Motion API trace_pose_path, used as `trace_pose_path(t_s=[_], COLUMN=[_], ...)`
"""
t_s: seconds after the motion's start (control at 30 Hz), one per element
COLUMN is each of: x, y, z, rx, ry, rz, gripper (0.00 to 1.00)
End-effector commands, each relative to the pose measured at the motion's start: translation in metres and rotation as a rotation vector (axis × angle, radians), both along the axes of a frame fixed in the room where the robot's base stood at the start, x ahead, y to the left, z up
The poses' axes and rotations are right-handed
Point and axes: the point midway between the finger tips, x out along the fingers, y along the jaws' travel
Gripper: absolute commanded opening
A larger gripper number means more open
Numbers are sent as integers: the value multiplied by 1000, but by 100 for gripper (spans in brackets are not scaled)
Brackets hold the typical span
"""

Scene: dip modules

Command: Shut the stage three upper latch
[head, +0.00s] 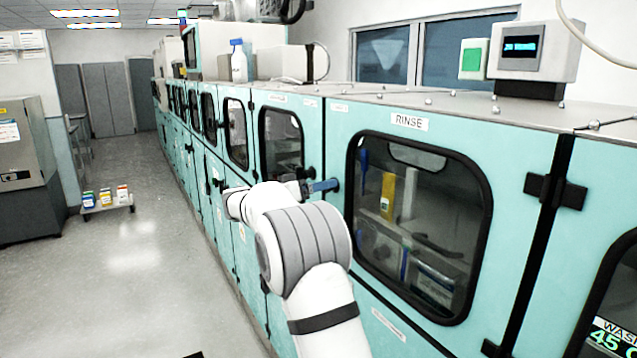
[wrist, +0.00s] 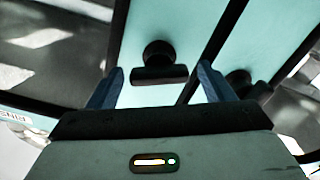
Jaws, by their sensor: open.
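A black upper latch with a round knob and a short crossbar (wrist: 158,75) sits on a teal panel beside a dark door seam in the wrist view. Its crossbar lies across the picture, between my two blue fingers and slightly beyond their tips. My gripper (wrist: 161,70) is open and empty, one finger to each side of the latch; I cannot tell whether either touches it. In the head view my gripper (head: 322,186) is at the seam left of the RINSE door (head: 410,122), and my arm hides part of that area. No stage number is readable on the latch.
A second black latch part (wrist: 240,78) is close to my right finger across the seam. Dark windows (head: 420,220) with black frames line the teal machine. A low cart with bottles (head: 107,205) stands on the floor at left; the aisle (head: 140,270) is clear.

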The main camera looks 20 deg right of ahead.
Motion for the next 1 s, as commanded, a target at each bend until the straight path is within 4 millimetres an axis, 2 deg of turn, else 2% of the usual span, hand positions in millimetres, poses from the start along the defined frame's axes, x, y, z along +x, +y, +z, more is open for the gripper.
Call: trace_pose_path(t_s=[0.1, 0.37, 0.9, 1.0], x=[1, 2, 2, 2], y=[-7, -8, -7, -5], z=[0, 0, 0, 0], rx=[1, 2, 2, 1], ry=[1, 0, 0, 2], rz=[0, 1, 2, 3], gripper=[75, 75, 30, 30])
